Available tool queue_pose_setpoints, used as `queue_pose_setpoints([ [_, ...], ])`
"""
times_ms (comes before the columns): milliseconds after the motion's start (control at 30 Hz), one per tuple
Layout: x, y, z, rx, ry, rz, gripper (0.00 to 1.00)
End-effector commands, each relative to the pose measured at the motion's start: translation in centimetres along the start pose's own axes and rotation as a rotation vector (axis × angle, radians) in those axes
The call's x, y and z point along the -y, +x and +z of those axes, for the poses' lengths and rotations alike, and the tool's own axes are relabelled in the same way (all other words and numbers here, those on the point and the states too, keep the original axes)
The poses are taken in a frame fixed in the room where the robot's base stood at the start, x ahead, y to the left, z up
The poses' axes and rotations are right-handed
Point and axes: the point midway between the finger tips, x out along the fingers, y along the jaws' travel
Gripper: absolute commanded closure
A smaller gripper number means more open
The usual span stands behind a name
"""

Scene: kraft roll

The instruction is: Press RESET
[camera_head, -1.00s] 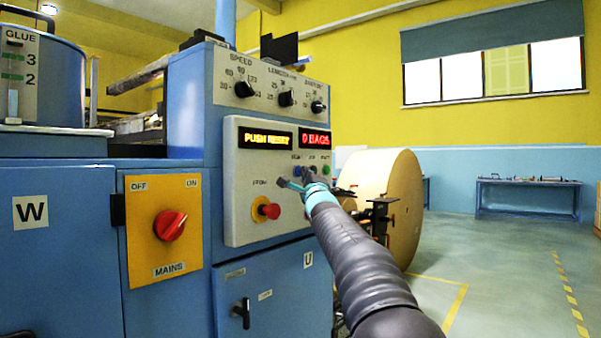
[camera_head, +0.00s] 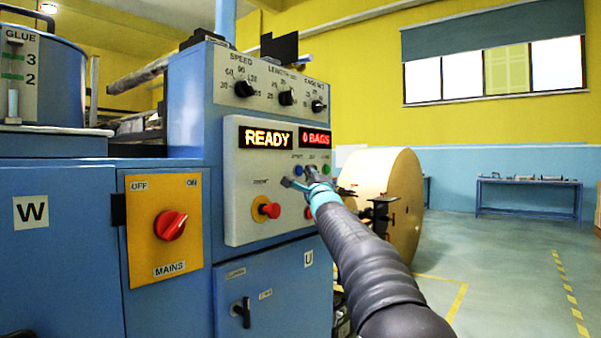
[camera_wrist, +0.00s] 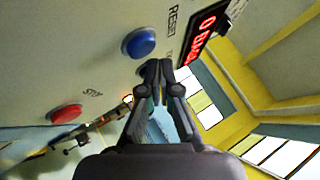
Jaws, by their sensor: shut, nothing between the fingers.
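The blue button (camera_wrist: 139,42) beside the RESET label shows in the wrist view on the pale control panel (camera_head: 240,215). In the head view the blue button (camera_head: 299,170) is small, just above my gripper (camera_head: 303,183). My gripper is shut and empty. In the wrist view its fingertips (camera_wrist: 158,68) are close to the blue button, below and right of it in the picture; they do not cover it. I cannot tell the exact gap to the panel. The display (camera_head: 265,138) reads READY, and the red display (camera_head: 316,139) reads 0 BAGS.
A red button (camera_wrist: 65,113) is on the same panel. A red knob on a yellow base (camera_head: 266,209) sits left of my gripper. A green button (camera_head: 326,170) is to the right. A large kraft roll (camera_head: 395,200) stands behind my arm. Open floor lies right.

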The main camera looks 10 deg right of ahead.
Motion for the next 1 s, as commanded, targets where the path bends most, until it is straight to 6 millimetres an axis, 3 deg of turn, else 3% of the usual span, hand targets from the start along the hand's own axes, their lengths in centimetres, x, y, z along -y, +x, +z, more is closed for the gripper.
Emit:
queue_pose_setpoints([
  [367, 0.3, -0.3, -0.2, -0.001, -0.001, -0.001, 1.00],
  [1000, 2.6, -3.5, -2.5, 0.000, -0.001, 0.000, 1.00],
])
